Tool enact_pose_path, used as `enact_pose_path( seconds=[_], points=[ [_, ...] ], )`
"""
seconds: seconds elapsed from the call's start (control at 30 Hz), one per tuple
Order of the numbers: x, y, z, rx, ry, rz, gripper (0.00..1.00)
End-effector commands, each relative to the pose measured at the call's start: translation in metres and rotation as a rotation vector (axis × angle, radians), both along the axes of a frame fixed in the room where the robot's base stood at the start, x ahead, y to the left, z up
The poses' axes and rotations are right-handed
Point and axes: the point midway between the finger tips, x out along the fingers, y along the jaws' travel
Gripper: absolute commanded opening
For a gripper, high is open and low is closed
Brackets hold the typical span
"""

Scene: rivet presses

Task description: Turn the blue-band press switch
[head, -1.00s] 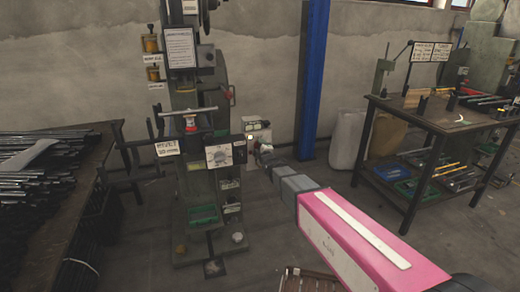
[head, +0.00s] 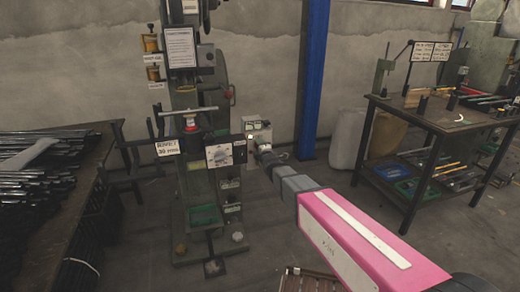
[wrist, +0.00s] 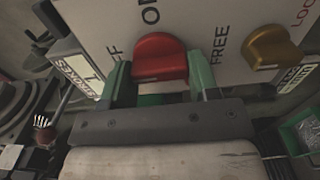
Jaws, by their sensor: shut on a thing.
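A red switch knob (wrist: 160,58) sits on a pale panel (wrist: 105,20) lettered with ON and a partly hidden OFF in the wrist view. My gripper (wrist: 161,78) has its green fingers on either side of this knob and is shut on it. In the head view my gripper (head: 264,153) reaches a small pale box (head: 257,134) on the right side of a green press (head: 186,100). The knob is too small to make out there. A red part (head: 193,129) shows on the press; I cannot make out a blue band.
A brass-coloured knob (wrist: 272,47) lies right of the red one, near FREE and LOCK lettering. A bench of metal bars (head: 105,150) stands left of the press. A blue column (head: 312,80) stands behind, and a work table (head: 430,122) at right. Floor between is open.

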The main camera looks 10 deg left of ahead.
Motion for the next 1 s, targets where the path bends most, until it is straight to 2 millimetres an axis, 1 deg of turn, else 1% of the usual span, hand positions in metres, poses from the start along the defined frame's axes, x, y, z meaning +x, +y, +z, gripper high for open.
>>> enact_pose_path(
  seconds=[0.07,0.1,0.13,0.17,0.43,0.57,0.67,0.77,1.0],
  points=[
    [-0.001,0.000,-0.001,-0.006,0.001,0.001,0.32],
    [-0.001,0.000,-0.001,-0.006,0.001,0.001,0.68],
    [-0.001,0.000,-0.001,-0.005,0.000,0.001,0.78],
    [-0.001,0.000,-0.001,-0.005,0.000,0.001,0.81],
    [-0.001,0.000,0.000,-0.002,0.000,0.000,0.81],
    [-0.005,-0.003,0.000,-0.001,0.000,0.000,0.81],
    [-0.013,-0.008,0.000,-0.002,0.001,0.000,0.81],
    [-0.025,-0.015,0.000,-0.002,0.001,0.000,0.81],
    [-0.064,-0.039,0.001,-0.003,0.001,0.000,0.81]
  ],
)
